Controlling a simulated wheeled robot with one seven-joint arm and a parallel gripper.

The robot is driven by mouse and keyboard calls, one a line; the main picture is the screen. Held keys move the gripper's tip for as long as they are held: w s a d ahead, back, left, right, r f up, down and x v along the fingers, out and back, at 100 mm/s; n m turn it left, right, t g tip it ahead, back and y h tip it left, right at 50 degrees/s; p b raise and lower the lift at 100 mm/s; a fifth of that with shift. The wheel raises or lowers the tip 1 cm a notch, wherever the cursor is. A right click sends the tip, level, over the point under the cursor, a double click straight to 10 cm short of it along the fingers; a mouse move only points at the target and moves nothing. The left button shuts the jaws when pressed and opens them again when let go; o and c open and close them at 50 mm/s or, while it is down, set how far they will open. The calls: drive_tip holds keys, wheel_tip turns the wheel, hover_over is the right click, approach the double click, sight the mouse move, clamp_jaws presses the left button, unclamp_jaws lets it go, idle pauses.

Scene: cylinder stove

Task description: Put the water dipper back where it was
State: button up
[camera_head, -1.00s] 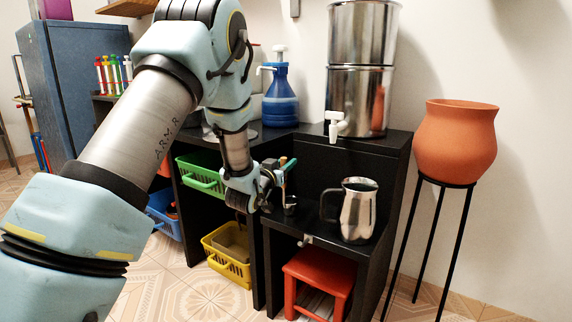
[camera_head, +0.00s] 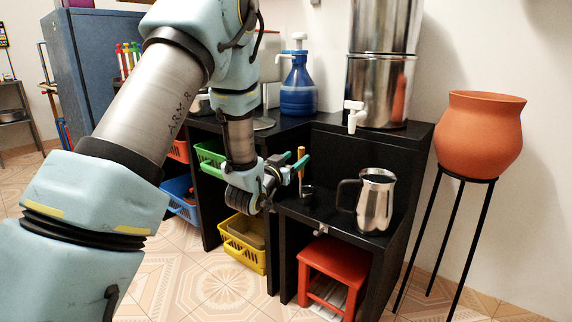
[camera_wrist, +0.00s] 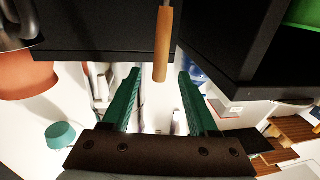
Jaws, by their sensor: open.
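The water dipper has a wooden handle (camera_head: 301,153) and a small metal cup (camera_head: 308,191). It stands upright on the low black stand (camera_head: 330,224), at its left end, beside the steel pitcher (camera_head: 375,203). My gripper (camera_head: 292,164) is open, just left of the dipper, with its green fingers at handle height. In the wrist view the handle (camera_wrist: 163,45) hangs into the gap between the open fingers (camera_wrist: 160,76), clear of both. How far it lies from the fingertips in depth I cannot tell. The cup is not visible there.
A steel water filter with a white tap (camera_head: 353,115) stands on the higher black counter behind. A blue pump bottle (camera_head: 298,85) is to its left. A red stool (camera_head: 333,272) is under the stand. A clay pot (camera_head: 480,135) on a tall black tripod stands right.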

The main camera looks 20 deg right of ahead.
drive_tip(key=a+f+n+g+y, duration=0.1)
drive_tip(key=a+n+y, duration=0.15)
drive_tip(key=a, duration=0.55)
drive_tip(key=a+f+n+y, duration=0.15)
drive_tip(key=a+y, duration=0.25)
drive_tip(key=a, duration=0.4)
drive_tip(key=a+f+n+g+y, duration=0.1)
drive_tip(key=a+f+y, duration=0.15)
drive_tip(key=a, duration=0.55)
drive_tip(key=s+a+n+g+y, duration=0.4)
drive_tip(key=s+a+g, duration=0.3)
drive_tip(key=s+a, duration=0.8)
drive_tip(key=shift+s+a+r+g+y, duration=0.3)
drive_tip(key=shift+s+a+y, duration=0.05)
drive_tip(key=shift+s+y, duration=0.25)
wheel_tip(320, 180, up, 32)
drive_tip(key=p, duration=3.2)
